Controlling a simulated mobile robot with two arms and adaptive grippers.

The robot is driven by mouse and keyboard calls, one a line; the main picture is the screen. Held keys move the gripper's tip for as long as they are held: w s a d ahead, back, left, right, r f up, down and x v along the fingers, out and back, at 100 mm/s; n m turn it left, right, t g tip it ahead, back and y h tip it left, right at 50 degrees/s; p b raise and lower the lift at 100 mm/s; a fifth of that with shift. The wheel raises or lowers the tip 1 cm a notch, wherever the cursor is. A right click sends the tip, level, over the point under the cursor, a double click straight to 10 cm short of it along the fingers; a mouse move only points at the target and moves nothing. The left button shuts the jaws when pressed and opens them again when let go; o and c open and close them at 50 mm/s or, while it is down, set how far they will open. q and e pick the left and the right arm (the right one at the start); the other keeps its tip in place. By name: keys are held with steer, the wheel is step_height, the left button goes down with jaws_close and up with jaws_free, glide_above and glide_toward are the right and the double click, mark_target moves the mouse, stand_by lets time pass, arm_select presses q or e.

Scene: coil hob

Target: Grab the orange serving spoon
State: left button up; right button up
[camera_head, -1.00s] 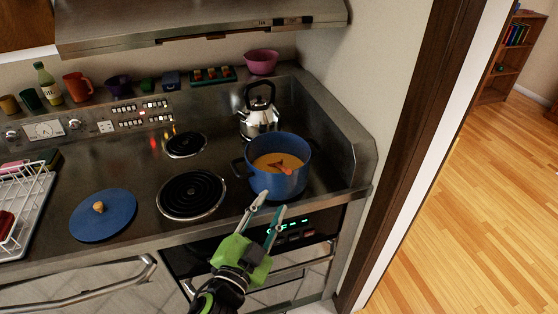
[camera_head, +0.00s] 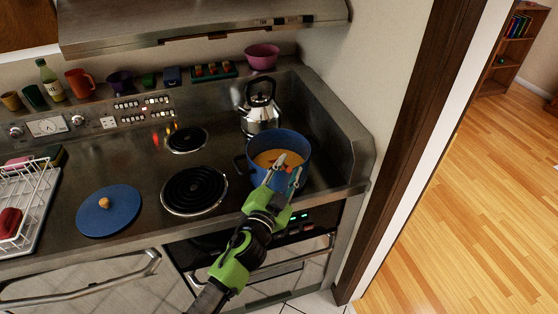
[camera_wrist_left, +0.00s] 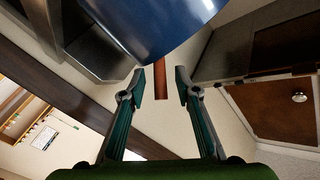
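The blue pot (camera_head: 262,178) stands at the front right of the hob with orange-yellow contents. The orange serving spoon (camera_head: 276,162) leans in it, mostly hidden by my left gripper (camera_head: 287,168), which is at the pot's front right rim. In the left wrist view the pot (camera_wrist_left: 150,22) fills the top. A narrow orange-brown bar, apparently the spoon's handle (camera_wrist_left: 161,82), shows between the fingertips of my left gripper (camera_wrist_left: 161,80). The fingers are apart, with a gap on each side of the bar. My right gripper is not in view.
A steel kettle (camera_head: 261,117) stands behind the pot. A bare coil burner (camera_head: 195,190) is to its left, then a blue lid (camera_head: 108,212) and a dish rack (camera_head: 30,215). A raised metal side wall (camera_head: 345,155) bounds the hob at right.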

arm_select(q)
steer(key=shift+w+d, duration=0.1)
steer(key=shift+w, duration=0.15)
jaws_close()
steer(key=shift+r, duration=0.15)
